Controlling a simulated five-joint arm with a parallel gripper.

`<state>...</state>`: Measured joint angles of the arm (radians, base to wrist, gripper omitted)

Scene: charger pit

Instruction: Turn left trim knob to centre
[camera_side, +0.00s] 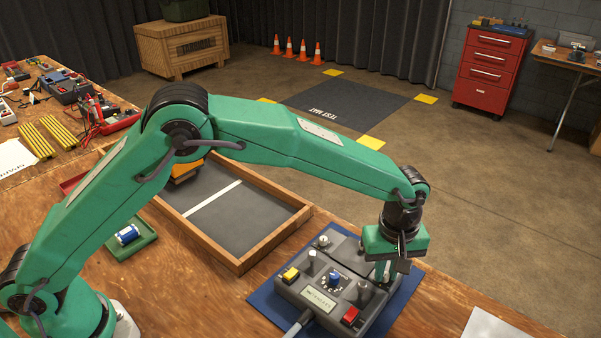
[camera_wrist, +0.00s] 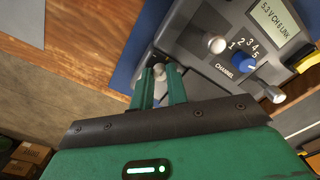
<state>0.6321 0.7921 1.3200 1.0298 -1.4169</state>
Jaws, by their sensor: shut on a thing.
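A grey control box (camera_side: 318,292) sits on a blue mat (camera_side: 405,292), and part of it shows in the wrist view (camera_wrist: 190,30). My gripper (camera_side: 387,272) points down at the box's right back corner in the side view. In the wrist view my two green fingers (camera_wrist: 162,84) are closed around a small pale knob (camera_wrist: 159,70), at the left of the box. This appears to be the left trim knob. Another small pale knob (camera_side: 323,241) stands on the box's back left corner in the side view.
A blue channel dial (camera_side: 335,278) lies between two silver sticks (camera_side: 311,259) (camera_side: 364,290). A yellow button (camera_side: 290,274) and a red button (camera_side: 350,315) are at the near edge.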

